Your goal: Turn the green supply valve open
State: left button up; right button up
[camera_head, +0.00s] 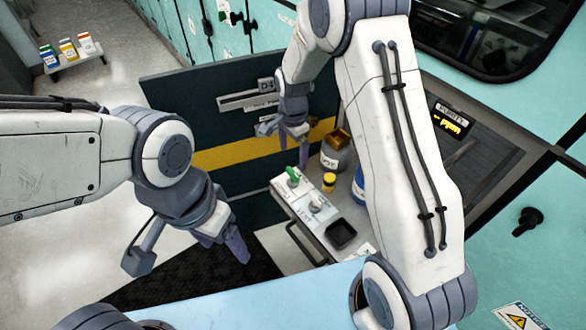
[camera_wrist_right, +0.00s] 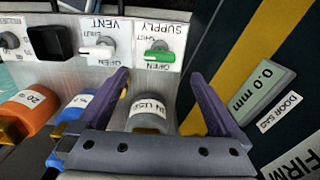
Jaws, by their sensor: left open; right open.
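The green supply valve (camera_head: 292,176) sits on a white panel at the end of the small bench in the head view. In the right wrist view the valve (camera_wrist_right: 159,56) has its green handle lying across the picture, with SUPPLY and OPEN lettering around it. My right gripper (camera_head: 292,146) is open and empty, above and behind the valve in the head view. In the right wrist view its fingers (camera_wrist_right: 160,84) are spread, with the valve beyond the fingertips and not between them. My left gripper (camera_head: 224,244) is open and empty, left of the bench.
A white-handled vent valve (camera_wrist_right: 98,51) is beside the supply valve. A black square recess (camera_head: 341,234) is nearer. A dark yellow-striped door (camera_head: 225,156) stands behind.

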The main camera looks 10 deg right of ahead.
aim_at(293, 171)
notch_tip(293, 171, down, 8)
jog(key=shift+r, duration=0.15)
jog(key=c, duration=1.4)
